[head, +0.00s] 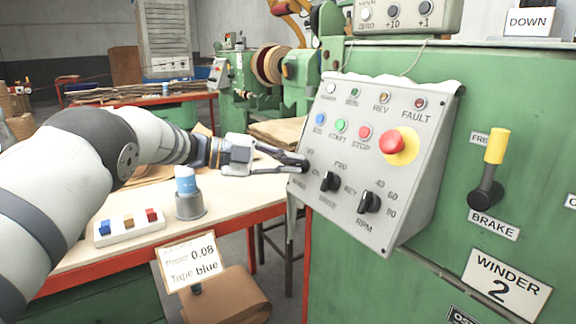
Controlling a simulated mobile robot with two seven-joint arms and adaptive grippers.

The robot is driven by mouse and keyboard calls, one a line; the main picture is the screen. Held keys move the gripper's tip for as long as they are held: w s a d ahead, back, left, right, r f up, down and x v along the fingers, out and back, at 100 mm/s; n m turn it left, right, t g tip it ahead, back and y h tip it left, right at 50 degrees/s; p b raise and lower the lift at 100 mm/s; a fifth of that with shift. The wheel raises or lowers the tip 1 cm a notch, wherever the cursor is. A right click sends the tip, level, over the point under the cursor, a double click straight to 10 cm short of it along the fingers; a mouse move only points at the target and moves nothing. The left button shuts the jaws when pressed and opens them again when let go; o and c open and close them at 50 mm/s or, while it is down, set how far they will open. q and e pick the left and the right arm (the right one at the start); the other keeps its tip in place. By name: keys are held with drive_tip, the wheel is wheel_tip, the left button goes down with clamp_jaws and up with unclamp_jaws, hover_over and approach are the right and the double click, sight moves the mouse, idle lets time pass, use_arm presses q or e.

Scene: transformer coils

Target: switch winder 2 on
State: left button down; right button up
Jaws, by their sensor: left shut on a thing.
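The grey control panel (370,130) of winder 2 is on the green cabinet (440,130), above a "WINDER 2" plate (506,283). My left gripper (298,163) is at the panel's left edge, shut. It covers the place of the leftmost knob, between small labels that seem to read OFF and ON. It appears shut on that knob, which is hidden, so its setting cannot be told. To the right are the black drive knob (330,181) and the RPM knob (369,202). Above are a green start button (340,125) and a red stop button (364,132). My right gripper is out of view.
A red emergency button (400,146) on yellow stands out from the panel. A yellow-handled brake lever (495,148) is at the right. The bench (245,193) below my left arm holds a blue-topped container (187,190) and a white block tray (128,228). A tag reads "Tape blue" (190,262).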

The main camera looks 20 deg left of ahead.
use_arm(q)
drive_tip(key=shift+d+f+m+g+y, duration=0.1)
drive_tip(key=shift+m+g+y, duration=0.2)
drive_tip(key=shift+m, duration=0.7)
drive_tip(key=shift+d+m+g+y, duration=0.1)
drive_tip(key=shift+m+g, duration=0.3)
drive_tip(key=shift+m, duration=0.6)
drive_tip(key=c, duration=1.7)
unclamp_jaws()
drive_tip(key=v, duration=1.2)
